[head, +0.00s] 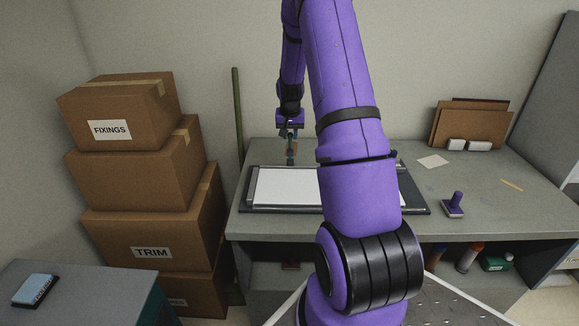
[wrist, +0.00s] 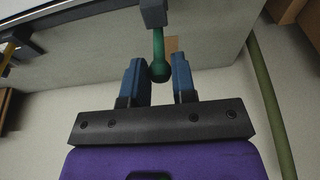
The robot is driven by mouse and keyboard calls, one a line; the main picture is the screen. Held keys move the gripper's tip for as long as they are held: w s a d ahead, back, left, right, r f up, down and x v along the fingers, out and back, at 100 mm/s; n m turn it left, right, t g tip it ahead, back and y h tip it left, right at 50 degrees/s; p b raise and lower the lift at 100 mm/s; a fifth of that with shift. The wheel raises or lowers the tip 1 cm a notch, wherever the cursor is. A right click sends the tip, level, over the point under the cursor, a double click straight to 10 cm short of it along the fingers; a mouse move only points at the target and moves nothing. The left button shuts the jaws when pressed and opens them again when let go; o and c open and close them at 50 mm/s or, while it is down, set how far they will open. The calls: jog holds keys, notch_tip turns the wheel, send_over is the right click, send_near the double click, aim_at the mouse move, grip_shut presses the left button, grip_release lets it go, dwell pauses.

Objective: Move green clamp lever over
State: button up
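The green clamp lever (wrist: 158,48) shows in the wrist view as a green rod with a round knob at its near end. Its far end meets a dark grey block (wrist: 153,12). My gripper (wrist: 158,72) has two blue fingers set apart, one on each side of the knob, with visible gaps. In the head view my gripper (head: 289,133) is above the left back part of a dark-framed board (head: 247,207) with a white sheet. The lever is too small there to make out clearly, and my arm hides the middle of the board.
The board lies on a grey workbench (head: 470,215). A purple-handled stamp (head: 454,205) stands right of it. A green pole (head: 238,115) leans behind the bench's left end. Stacked cardboard boxes (head: 140,185) stand at left. Folders (head: 470,124) stand at back right.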

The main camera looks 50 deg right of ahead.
jog(key=shift+s+a+f, duration=0.2)
jog(key=shift+s+a, duration=0.75)
jog(key=shift+a, duration=0.15)
jog(key=shift+s+a+f, duration=0.35)
jog(key=shift+s+a, duration=0.1)
jog(key=shift+a, duration=0.1)
jog(key=shift+s+a+f, duration=0.3)
jog(key=shift+s+a, duration=0.15)
jog(key=shift+a, duration=0.05)
jog(key=shift+a+f, duration=0.1)
jog(key=shift+s+a+f, duration=0.75)
jog(key=shift+a+f, duration=0.05)
jog(key=shift+f, duration=0.05)
